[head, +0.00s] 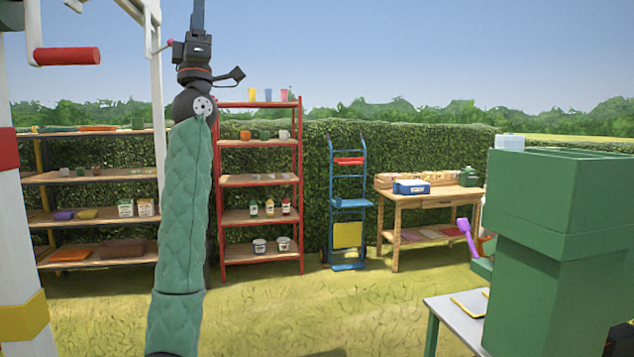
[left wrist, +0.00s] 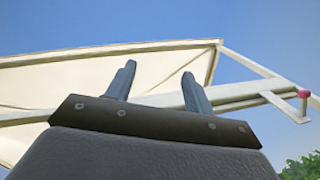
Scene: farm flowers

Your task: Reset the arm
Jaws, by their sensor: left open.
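My left arm, in a green quilted sleeve, stands nearly upright in the head view. My left gripper (head: 198,14) is at the top edge of that view, pointing up, with its tips close to or past the frame edge. In the left wrist view the gripper (left wrist: 157,72) shows two grey fingers spread apart with nothing between them. Behind them are sky and a white canopy (left wrist: 60,80) on white poles. My right gripper is not in view.
A red shelf (head: 258,180) and a wooden shelf (head: 95,176) stand behind my arm. A blue hand truck (head: 350,203) and a wooden workbench (head: 430,202) are further right. A large green box-like structure (head: 555,250) fills the right. The grass between is clear.

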